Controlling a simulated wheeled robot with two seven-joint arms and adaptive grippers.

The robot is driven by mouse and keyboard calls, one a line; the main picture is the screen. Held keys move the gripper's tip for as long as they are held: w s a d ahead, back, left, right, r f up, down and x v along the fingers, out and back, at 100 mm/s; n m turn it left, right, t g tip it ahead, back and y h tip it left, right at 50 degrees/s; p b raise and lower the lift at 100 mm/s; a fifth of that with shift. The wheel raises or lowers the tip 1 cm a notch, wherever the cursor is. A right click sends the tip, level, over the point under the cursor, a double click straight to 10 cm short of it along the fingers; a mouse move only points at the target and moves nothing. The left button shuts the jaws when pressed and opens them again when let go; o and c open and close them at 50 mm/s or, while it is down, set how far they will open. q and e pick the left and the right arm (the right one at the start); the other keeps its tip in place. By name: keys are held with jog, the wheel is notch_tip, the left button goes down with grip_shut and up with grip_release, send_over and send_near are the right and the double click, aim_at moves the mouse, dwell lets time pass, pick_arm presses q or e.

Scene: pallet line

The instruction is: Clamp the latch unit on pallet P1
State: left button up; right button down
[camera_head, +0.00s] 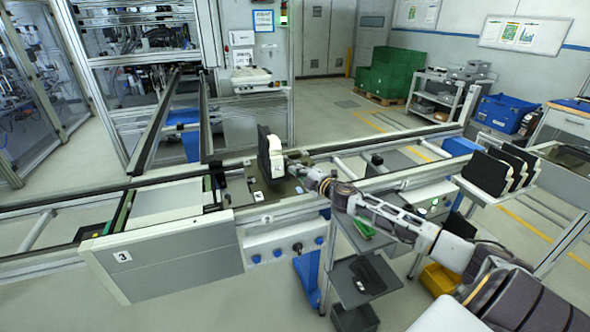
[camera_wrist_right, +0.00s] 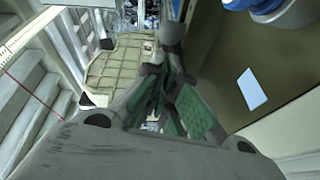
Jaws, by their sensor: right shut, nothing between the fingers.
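A black-and-white unit (camera_head: 270,150), apparently the latch unit, stands upright on a brownish pallet (camera_head: 262,193) on the line. I cannot read a P1 mark. My right gripper (camera_head: 293,162) comes in from the right and is at the pallet, just right of the unit. In the right wrist view its green-padded fingers (camera_wrist_right: 160,75) are shut with nothing between them. A round grey knob (camera_wrist_right: 172,32) shows just beyond the fingertips; whether they touch it I cannot tell. The pallet surface (camera_wrist_right: 222,75) with a white label lies to the right there. My left gripper is not in view.
Several similar black-and-white units (camera_head: 497,170) stand on a side rack at the right. A grey shelf trolley (camera_head: 375,238) with small parts stands in front, below my right arm. A yellow bin (camera_head: 440,278) is lower right.

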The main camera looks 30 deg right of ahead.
jog(key=shift+w+a, duration=0.15)
jog(key=shift+w, duration=0.6)
jog(key=shift+d+f+y, duration=0.1)
jog(key=shift+d+y, duration=0.1)
jog(key=shift+y, duration=0.1)
jog(key=shift+d+n+y+b, duration=0.2)
jog(key=shift+n+y+b, duration=0.1)
jog(key=shift+n, duration=0.1)
